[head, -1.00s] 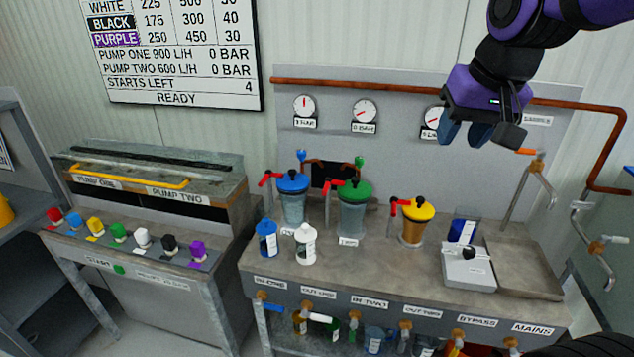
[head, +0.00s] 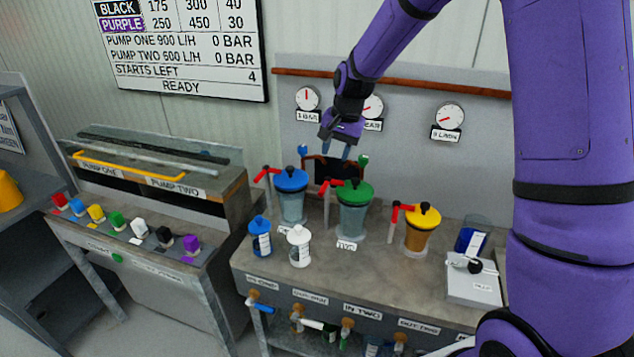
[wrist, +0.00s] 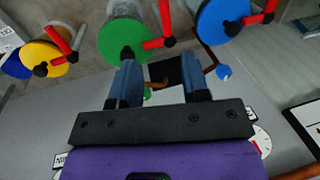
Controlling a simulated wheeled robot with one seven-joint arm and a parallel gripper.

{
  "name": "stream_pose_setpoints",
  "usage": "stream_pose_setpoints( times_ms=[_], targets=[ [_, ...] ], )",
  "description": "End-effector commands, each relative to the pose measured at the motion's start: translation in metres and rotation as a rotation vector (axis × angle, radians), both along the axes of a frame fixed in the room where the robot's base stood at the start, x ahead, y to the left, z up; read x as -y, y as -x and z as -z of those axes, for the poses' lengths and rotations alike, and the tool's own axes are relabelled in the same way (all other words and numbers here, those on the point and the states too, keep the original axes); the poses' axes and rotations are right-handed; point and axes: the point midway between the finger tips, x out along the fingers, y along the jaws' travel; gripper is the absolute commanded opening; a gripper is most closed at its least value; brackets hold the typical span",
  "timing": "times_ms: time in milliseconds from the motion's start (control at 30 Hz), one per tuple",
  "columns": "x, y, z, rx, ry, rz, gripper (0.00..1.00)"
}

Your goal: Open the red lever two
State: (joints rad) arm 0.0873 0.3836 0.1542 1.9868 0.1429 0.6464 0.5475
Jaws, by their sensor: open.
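The green-lidded vessel (head: 353,213) stands on the bench with a label that seems to read TWO. A red lever (head: 333,184) sits on its left side. In the wrist view the lever (wrist: 166,18) and green lid (wrist: 118,42) show at the top, the lever beyond the fingertips. My gripper (head: 336,149) is open and empty, fingers pointing down, above and behind the blue and green lids. It also shows in the wrist view (wrist: 160,73), touching nothing that I can see.
A blue-lidded vessel (head: 291,205) with its own red lever stands left of the green one. A yellow-lidded vessel (head: 419,232) stands to the right. Two small bottles, blue (head: 261,240) and white (head: 299,248), stand in front. Gauges and a copper pipe (head: 420,87) line the back panel.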

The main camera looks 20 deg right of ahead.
Motion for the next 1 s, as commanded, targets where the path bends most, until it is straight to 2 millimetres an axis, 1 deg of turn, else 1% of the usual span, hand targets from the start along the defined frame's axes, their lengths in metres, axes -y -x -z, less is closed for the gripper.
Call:
stream_pose_setpoints(
  times_ms=[33,100,267,367,600,800,900,1000],
  targets=[
    [0.000,-0.004,0.007,-0.007,-0.005,0.008,0.42],
    [-0.001,-0.007,0.013,-0.013,-0.009,0.018,0.42],
    [-0.002,-0.010,0.023,-0.016,-0.012,0.025,0.42],
    [-0.004,-0.011,0.035,-0.018,-0.011,0.023,0.42],
    [-0.011,-0.016,0.076,-0.017,-0.011,0.021,0.42],
    [-0.016,-0.019,0.105,-0.016,-0.011,0.022,0.42],
    [-0.018,-0.020,0.114,-0.016,-0.012,0.023,0.42],
    [-0.018,-0.021,0.118,-0.015,-0.012,0.023,0.42]
  ],
)
